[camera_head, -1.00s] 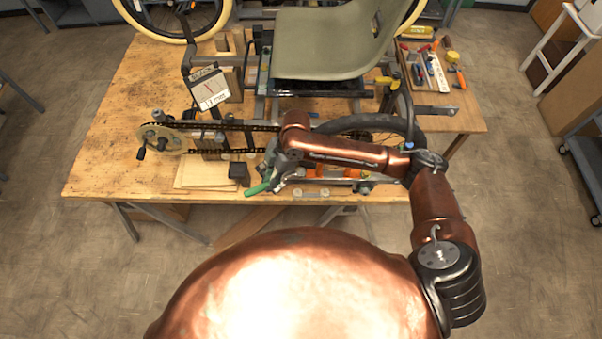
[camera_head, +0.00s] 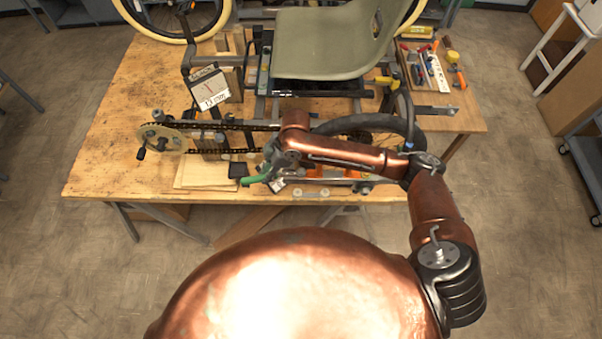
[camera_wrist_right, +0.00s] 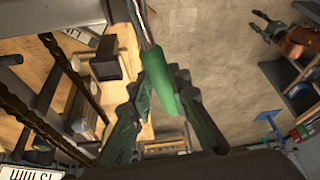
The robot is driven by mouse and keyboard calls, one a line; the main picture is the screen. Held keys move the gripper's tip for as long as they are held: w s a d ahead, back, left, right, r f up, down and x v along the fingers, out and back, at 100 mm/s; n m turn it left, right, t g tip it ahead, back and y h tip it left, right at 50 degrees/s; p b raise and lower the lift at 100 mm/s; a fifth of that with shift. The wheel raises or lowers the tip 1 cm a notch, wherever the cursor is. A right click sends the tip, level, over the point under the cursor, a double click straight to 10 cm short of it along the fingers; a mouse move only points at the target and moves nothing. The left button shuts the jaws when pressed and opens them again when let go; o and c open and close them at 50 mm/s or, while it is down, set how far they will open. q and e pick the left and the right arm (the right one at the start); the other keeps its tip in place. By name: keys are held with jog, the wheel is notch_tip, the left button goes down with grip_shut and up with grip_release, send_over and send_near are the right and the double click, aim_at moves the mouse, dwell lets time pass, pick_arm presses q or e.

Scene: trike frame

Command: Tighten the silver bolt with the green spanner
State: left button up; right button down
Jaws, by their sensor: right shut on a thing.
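The green spanner (camera_head: 256,179) is in my right gripper (camera_head: 272,171), above the front edge of the workbench, left of the rear wheel. In the right wrist view the fingers (camera_wrist_right: 162,92) are shut on its green handle (camera_wrist_right: 157,79), and a metal shaft runs up from it toward the top edge. I cannot make out the spanner's far end or whether it touches anything. The silver bolt cannot be told apart among the frame parts near the gripper. My left gripper is not in view.
The trike frame with its seat (camera_head: 325,42), chain and chainring (camera_head: 162,139) fills the workbench (camera_head: 115,120). A small black box (camera_head: 238,170) sits just left of the gripper. Hand tools (camera_head: 430,65) lie at the back right. The bench's left side is mostly clear.

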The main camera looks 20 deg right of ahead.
jog(key=shift+s+n+g, duration=0.6)
jog(key=shift+s+n, duration=0.6)
jog(key=shift+n, duration=0.1)
jog(key=c, duration=2.3)
grip_release()
jog(key=shift+c, duration=0.2)
grip_shut()
jog(key=shift+s, duration=0.1)
